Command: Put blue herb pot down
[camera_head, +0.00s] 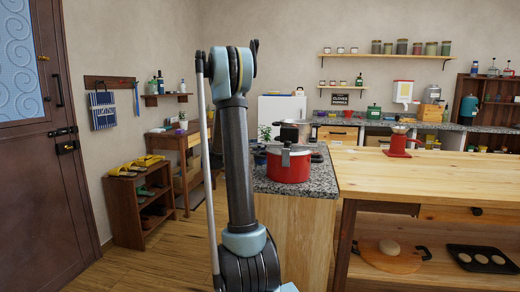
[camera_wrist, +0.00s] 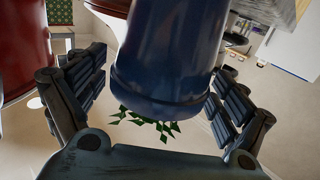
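A blue pot (camera_wrist: 165,55) fills the middle of the wrist view. Green leaves (camera_wrist: 150,121) show past its lower edge. The two fingers of my gripper (camera_wrist: 160,95) stand on either side of it, close to its wall. A narrow strip of background shows beside the left finger; whether the fingers press on the pot is unclear. In the head view a small green plant (camera_head: 265,132) shows just right of my arm, above the left end of the granite counter (camera_head: 318,180). My gripper is mostly hidden behind the arm there. Contact between pot and counter cannot be made out.
A red lidded cooking pot (camera_head: 288,166) stands on the counter close to the plant.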

